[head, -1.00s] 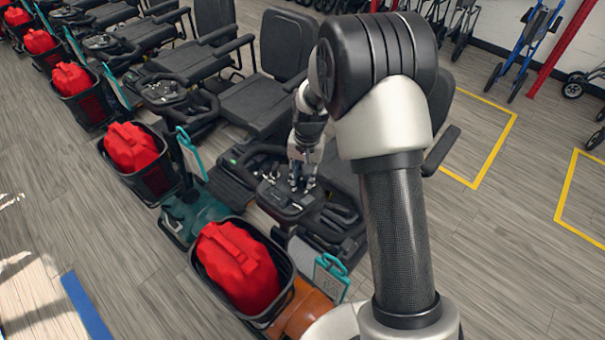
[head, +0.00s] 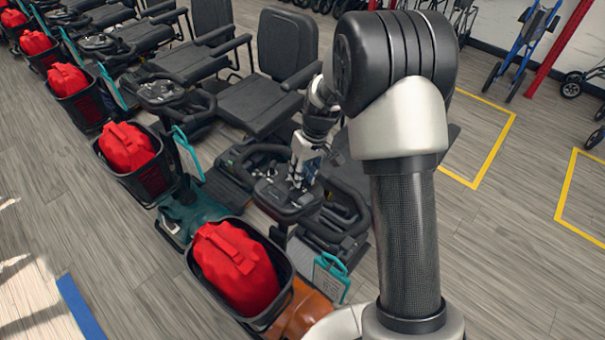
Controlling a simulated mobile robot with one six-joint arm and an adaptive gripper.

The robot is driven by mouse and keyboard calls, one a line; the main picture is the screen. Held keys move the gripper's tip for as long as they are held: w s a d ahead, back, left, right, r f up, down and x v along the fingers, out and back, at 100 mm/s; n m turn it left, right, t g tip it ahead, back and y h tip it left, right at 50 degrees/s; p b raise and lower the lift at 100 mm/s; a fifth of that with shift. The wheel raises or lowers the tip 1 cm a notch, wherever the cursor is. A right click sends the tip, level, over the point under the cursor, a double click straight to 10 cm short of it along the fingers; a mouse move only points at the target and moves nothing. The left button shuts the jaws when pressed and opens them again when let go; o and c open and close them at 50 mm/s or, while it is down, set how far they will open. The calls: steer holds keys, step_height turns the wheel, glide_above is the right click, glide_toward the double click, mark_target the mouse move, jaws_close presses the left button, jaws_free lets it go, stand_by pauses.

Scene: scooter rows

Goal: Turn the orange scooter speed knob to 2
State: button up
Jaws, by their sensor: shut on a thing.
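The orange scooter (head: 306,309) stands at the bottom of the head view, and only part of its orange body shows. Its dark control console (head: 278,203) and handlebar loop lie above and right of its front basket. My gripper (head: 298,184) points down onto this console, with its fingers close together at the console's top. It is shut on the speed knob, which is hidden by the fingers. The knob's pointer and the numbers around it are too small and covered to read.
A black basket (head: 207,284) with a red bag (head: 234,258) sits at the scooter's front, beside a teal clipboard (head: 331,277). A teal scooter (head: 188,216) stands close on the left, with more scooters behind. Open floor (head: 500,270) lies to the right.

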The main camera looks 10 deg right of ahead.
stand_by(0.3)
steer(key=o, duration=1)
steer(key=shift+o, duration=0.2)
step_height(320, 180, up, 12)
steer(key=d, duration=0.2)
steer(key=shift+s, duration=0.3)
